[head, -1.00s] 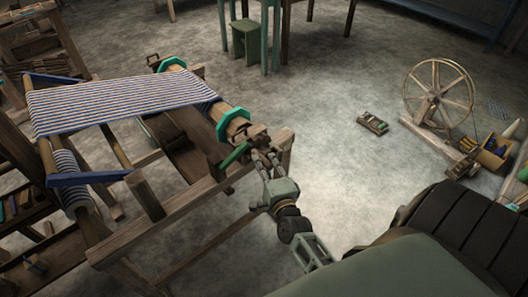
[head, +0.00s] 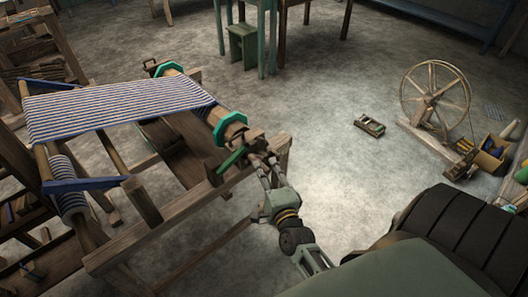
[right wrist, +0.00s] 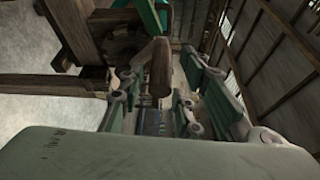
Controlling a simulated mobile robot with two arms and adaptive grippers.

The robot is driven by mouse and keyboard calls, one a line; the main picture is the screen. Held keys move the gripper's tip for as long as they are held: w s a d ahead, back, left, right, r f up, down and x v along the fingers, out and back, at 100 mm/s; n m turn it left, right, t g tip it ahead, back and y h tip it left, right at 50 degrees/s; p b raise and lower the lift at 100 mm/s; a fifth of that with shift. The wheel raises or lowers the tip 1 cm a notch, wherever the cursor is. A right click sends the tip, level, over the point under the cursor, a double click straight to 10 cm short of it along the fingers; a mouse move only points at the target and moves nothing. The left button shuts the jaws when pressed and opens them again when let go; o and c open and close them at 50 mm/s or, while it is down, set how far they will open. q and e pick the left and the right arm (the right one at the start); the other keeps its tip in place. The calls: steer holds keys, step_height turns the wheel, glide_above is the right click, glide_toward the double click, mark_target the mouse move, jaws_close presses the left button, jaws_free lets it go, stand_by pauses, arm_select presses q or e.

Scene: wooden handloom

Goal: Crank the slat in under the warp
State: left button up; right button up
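The striped blue-and-white warp (head: 120,103) is stretched over the loom at the left of the head view. A wooden roller with green eight-sided discs (head: 229,127) runs along its right side. The wooden crank (head: 254,136) is at the roller's near end. My right gripper (head: 263,164) is at the crank. In the right wrist view the rounded wooden crank handle (right wrist: 160,62) stands between the spread fingers of the right gripper (right wrist: 160,95), with a visible gap on its right side. I cannot pick out the slat for certain. My left gripper is not in view.
The loom's wooden frame (head: 182,223) lies left of my right arm. A blue bar (head: 88,185) sticks out on the loom's near left. A spinning wheel (head: 432,98) and a small object (head: 370,126) stand on the floor at the right. The floor between is clear.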

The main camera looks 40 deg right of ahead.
steer(key=v, duration=1)
steer(key=shift+d+r, duration=0.1)
steer(key=s+a+f+n+g+y, duration=0.25)
steer(key=a+f+n, duration=0.2)
steer(key=f, duration=0.55)
steer(key=s+a+f+n+g+y, duration=0.1)
steer(key=s+a+f+n+g, duration=0.3)
steer(key=f, duration=0.6)
steer(key=s+a+f+n+g+y, duration=0.1)
steer(key=s+a+f+n+y, duration=0.2)
steer(key=f+n, duration=0.5)
steer(key=s+d+f+n+g, duration=0.1)
steer(key=s+f+n+g, duration=0.3)
steer(key=s+f, duration=0.3)
steer(key=s+d+f+n+g+h, duration=0.1)
steer(key=s+f+n+g, duration=0.3)
steer(key=s+f, duration=0.4)
steer(key=s+d+n, duration=0.1)
steer(key=s, duration=0.6)
steer(key=shift+s, duration=0.4)
